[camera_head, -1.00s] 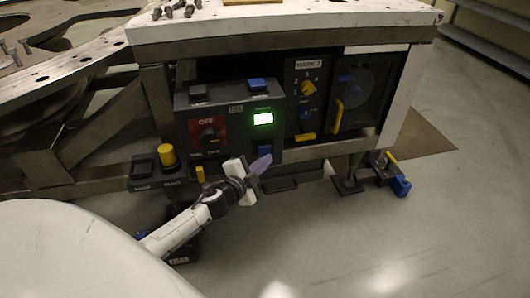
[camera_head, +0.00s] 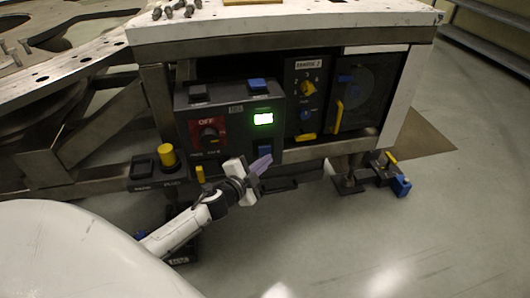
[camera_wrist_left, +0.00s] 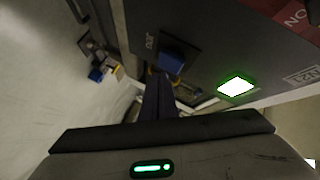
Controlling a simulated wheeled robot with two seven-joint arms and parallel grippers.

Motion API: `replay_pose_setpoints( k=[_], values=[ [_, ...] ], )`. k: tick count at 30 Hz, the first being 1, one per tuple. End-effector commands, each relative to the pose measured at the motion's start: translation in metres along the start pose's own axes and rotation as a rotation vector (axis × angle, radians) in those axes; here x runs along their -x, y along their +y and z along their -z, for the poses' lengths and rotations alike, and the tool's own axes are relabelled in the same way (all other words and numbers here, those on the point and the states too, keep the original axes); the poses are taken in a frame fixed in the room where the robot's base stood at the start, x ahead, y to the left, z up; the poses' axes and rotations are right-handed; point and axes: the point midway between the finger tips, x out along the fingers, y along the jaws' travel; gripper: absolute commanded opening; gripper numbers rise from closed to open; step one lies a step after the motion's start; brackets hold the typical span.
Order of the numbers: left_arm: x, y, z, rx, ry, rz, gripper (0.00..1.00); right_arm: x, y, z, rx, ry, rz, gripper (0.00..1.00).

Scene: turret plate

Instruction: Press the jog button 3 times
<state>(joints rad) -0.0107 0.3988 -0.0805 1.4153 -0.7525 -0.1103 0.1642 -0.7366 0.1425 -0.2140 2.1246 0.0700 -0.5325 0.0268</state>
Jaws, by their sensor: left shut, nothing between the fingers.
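The dark control panel (camera_head: 232,110) sits under the white tabletop. A blue button (camera_head: 264,151) is low on its right side, below the lit green display (camera_head: 263,119). In the left wrist view this button (camera_wrist_left: 172,61) has a small label beside it that reads like JOG. My left gripper (camera_head: 262,163) is shut and empty, with its purple fingers just below and in front of the button. In the left wrist view the fingers (camera_wrist_left: 158,97) point towards the button's side. I cannot tell whether they touch it. My right gripper is not in view.
A yellow knob (camera_head: 167,155) stands on a small box at the left. A panel with a yellow knob (camera_head: 307,88) is at the right. The floor in front is clear.

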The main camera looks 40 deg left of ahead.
Motion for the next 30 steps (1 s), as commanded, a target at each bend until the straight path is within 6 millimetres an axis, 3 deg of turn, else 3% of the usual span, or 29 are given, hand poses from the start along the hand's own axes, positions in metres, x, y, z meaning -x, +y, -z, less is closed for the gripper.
replay_pose_setpoints(
  k=[30],
  values=[
    [-0.0051, -0.0042, -0.0037, 0.0, -0.001, 0.001, 0.0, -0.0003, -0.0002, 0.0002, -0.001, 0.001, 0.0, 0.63]
  ],
)
